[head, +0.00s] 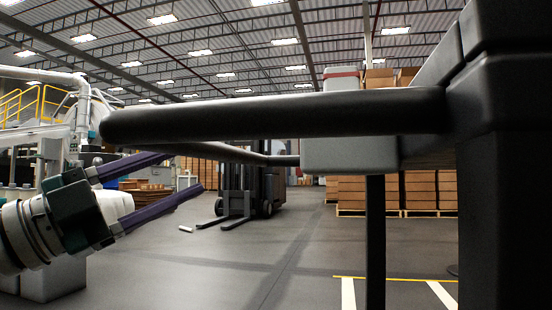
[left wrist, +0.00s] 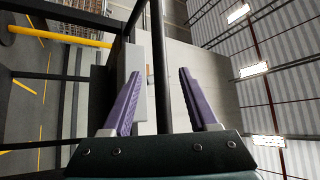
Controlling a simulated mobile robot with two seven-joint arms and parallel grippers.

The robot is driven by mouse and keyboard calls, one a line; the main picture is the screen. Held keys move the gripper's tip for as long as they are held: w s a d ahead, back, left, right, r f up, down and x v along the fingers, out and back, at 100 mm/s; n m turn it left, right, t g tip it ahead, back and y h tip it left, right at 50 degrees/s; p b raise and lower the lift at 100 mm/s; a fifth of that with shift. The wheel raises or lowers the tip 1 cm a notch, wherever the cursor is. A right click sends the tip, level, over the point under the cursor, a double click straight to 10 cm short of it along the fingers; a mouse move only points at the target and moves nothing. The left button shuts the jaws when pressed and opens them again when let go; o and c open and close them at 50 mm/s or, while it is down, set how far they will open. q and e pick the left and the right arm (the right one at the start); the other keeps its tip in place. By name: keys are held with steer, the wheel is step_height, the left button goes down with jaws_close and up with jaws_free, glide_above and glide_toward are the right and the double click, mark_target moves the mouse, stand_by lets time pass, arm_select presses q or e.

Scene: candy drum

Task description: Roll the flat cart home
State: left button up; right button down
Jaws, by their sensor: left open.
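A thick dark bar (head: 270,118), apparently the flat cart's push handle, runs across the head view close in front of me. It joins a dark upright frame (head: 500,180) on the right. The cart's deck cannot be made out. My left gripper (head: 186,172) is open and empty, with two purple fingers pointing right, below the bar's left end in the picture. In the left wrist view, a dark bar (left wrist: 160,65) appears between the open fingers (left wrist: 159,75). I cannot tell whether it lies between them or beyond them. My right gripper is not in view.
A dark forklift (head: 240,190) stands on the floor ahead, forks low. Stacked cartons on pallets (head: 425,190) stand at right. A light grey box (head: 350,154) shows behind the bar. White machinery and yellow railings (head: 22,103) are at left. Grey floor (head: 220,265) is open in the middle.

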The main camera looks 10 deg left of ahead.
mark_target(226, 154)
arm_select(q)
steer(key=b+x, duration=0.2)
steer(key=x, duration=0.6)
steer(key=shift+w, duration=0.1)
jaws_close()
stand_by(0.4)
stand_by(0.9)
